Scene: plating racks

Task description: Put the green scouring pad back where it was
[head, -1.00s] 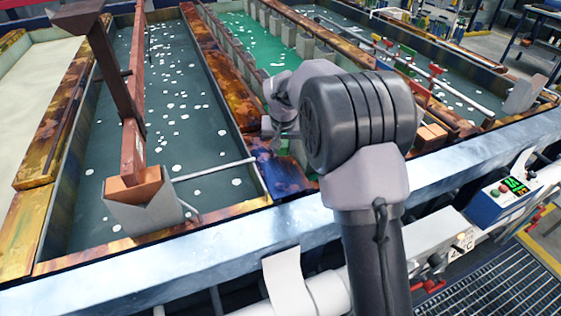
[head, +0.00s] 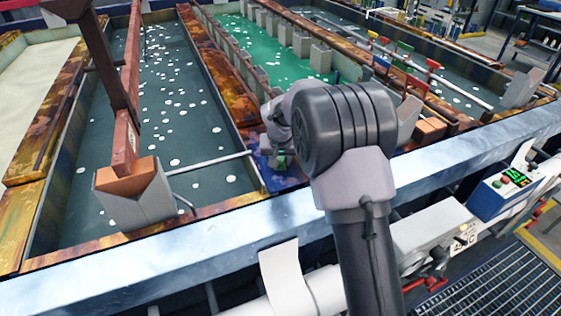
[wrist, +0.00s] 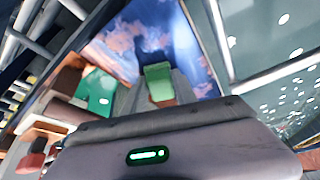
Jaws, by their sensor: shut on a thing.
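The green scouring pad (wrist: 159,84) is a small green block between my gripper's grey fingers in the wrist view. My gripper (head: 278,153) is shut on it, over the blue-stained ledge (head: 268,183) between two tanks. A bit of green at the fingertips in the head view (head: 281,161) looks like the same pad. The wrist view has the blue and pink-stained surface (wrist: 120,52) behind the pad. I cannot tell whether the pad touches this surface. My forearm and wrist hide part of the ledge to the right.
A tank of dark liquid (head: 180,110) lies left, a green-liquid tank (head: 262,62) behind. A grey V-shaped support (head: 138,198) holds a bar end at left, and a pale rod (head: 210,163) runs near my gripper. The steel front rail (head: 130,268) crosses in front.

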